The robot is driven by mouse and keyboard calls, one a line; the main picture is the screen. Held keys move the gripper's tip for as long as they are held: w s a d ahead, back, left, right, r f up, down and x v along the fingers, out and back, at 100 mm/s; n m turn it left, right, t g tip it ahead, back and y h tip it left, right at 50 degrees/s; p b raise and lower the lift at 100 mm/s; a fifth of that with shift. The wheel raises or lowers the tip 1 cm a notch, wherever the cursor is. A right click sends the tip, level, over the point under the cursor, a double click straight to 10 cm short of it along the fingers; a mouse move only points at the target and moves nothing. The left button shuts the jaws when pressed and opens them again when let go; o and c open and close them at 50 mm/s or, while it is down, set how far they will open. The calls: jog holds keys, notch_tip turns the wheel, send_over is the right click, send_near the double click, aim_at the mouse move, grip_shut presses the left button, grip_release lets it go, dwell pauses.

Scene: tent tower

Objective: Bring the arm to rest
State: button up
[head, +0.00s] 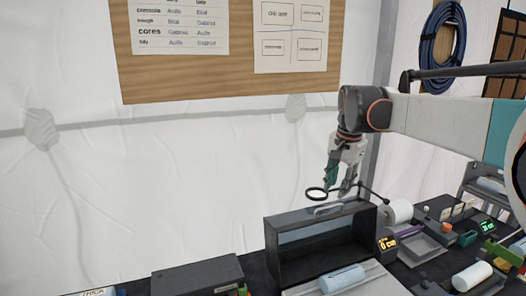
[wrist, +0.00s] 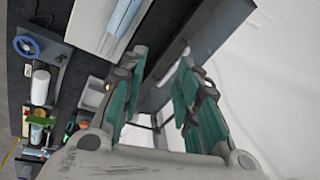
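My gripper (head: 343,184) hangs from my arm, pointing down just above the top of a dark open-fronted box (head: 276,246) on the table. In the wrist view, the two teal-padded fingers of my gripper (wrist: 162,82) stand apart with nothing seen between them. My arm reaches in from the right.
A light blue roll (head: 342,279) lies in front of the box. A dark case (head: 197,276) sits left. A pinboard (head: 235,85) hangs on the white tent wall.

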jog(key=s+a+f+n+t+b, duration=0.1)
jog(key=s+f+n+b, duration=0.2)
jog(key=s, duration=0.6)
jog(key=s+f+n+t+b, duration=0.2)
jog(key=s+f, duration=0.1)
jog(key=s, duration=0.7)
jog(key=s+a+f+n+t+b, duration=0.1)
jog(key=s+f+n+b, duration=0.3)
jog(key=s+f, duration=0.9)
jog(key=shift+s+f+n+t, duration=0.15)
jog(key=shift+f+n+t, duration=0.25)
jog(key=shift+n, duration=0.1)
